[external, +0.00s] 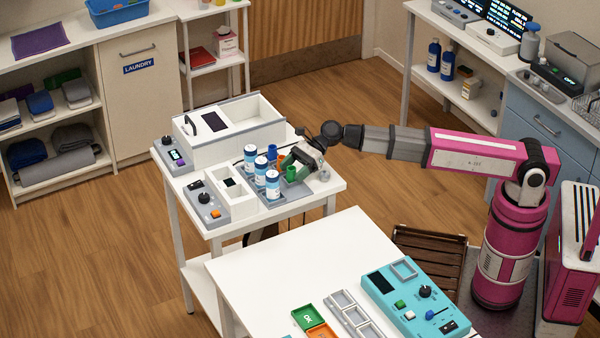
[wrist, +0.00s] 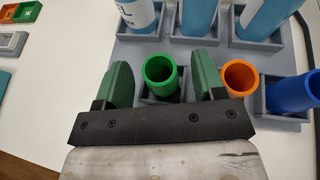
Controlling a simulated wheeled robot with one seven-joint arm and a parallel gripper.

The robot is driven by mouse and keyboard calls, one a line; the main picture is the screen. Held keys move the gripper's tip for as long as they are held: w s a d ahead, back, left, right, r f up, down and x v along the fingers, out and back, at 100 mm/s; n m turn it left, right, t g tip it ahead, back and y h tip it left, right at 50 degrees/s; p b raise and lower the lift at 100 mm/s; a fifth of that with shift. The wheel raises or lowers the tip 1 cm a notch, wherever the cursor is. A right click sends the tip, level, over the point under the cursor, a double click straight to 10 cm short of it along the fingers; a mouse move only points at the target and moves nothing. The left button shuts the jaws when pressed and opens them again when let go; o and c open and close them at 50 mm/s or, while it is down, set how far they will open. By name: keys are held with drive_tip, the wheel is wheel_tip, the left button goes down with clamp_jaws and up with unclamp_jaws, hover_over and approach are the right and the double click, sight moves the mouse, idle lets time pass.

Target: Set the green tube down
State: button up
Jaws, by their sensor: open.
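The green tube (wrist: 160,74) stands upright in a square slot of the grey rack (wrist: 150,48). In the external view the green tube (external: 291,174) shows at the near right side of the rack. My gripper (wrist: 163,82) is open, with one green finger on each side of the tube and a visible gap on both sides. In the external view my gripper (external: 303,164) is low over the rack's right side and hides part of it. The tube's lower end is hidden in the slot.
An orange tube (wrist: 240,77) stands close beside the right finger, with a blue tube (wrist: 293,93) beyond it. Several blue-and-white bottles (external: 272,184) fill the rack's other row. A white box (external: 228,130) stands behind. The white table's (external: 333,184) right edge is bare.

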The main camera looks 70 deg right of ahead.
drive_tip(key=c, duration=1.1)
drive_tip(key=shift+o, duration=0.2)
drive_tip(key=shift+r, duration=0.1)
